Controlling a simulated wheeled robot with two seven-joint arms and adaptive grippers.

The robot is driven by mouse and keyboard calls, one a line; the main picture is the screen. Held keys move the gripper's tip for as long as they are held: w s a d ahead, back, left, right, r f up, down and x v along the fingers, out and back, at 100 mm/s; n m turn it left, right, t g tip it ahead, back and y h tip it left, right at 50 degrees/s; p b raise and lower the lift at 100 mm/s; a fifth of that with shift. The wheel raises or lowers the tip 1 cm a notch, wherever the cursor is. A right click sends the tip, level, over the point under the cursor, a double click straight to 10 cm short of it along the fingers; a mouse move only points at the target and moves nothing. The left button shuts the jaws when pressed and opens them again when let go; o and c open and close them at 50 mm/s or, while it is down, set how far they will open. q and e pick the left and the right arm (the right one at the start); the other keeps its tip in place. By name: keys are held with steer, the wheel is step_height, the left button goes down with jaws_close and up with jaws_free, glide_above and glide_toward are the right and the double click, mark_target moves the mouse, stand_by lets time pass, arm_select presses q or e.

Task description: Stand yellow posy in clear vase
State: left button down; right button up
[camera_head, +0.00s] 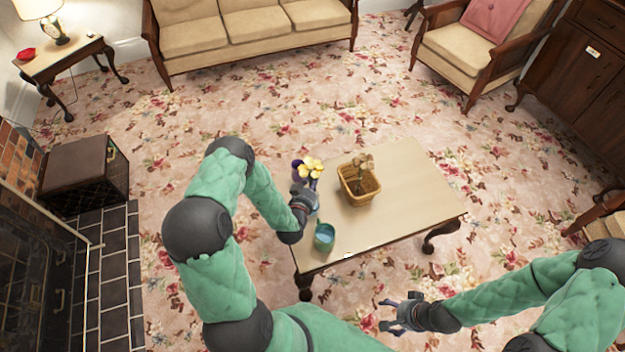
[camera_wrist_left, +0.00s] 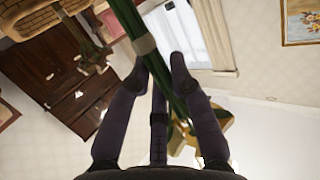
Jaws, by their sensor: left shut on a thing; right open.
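The yellow posy (camera_head: 312,167) shows just beyond my left gripper (camera_head: 302,180), above the table's left end. In the left wrist view its green stems (camera_wrist_left: 130,18), with a tan band, run between the fingers of my left gripper (camera_wrist_left: 163,72), which is shut on them. Its yellow bloom (camera_wrist_left: 232,135) is partly hidden behind a finger. A teal-tinted vessel (camera_head: 324,239), probably the clear vase, stands upright near the table's front-left corner. The posy is apart from it. My right gripper (camera_head: 391,313) is open and empty, in front of the table.
The low table (camera_head: 415,190) carries a wicker basket (camera_head: 351,197) holding brownish stems, right of the posy. A small white item (camera_head: 347,255) lies at the front edge. The table's right half is clear. A dark box (camera_head: 85,165) stands left by the fireplace; a sofa (camera_head: 255,40) is behind.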

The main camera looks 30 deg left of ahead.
arm_select(q)
steer(key=shift+f+b, duration=2.75)
steer(key=shift+f, duration=0.5)
steer(key=c, duration=1.1)
jaws_free()
steer(key=shift+o, duration=0.2)
steer(key=v, duration=0.8)
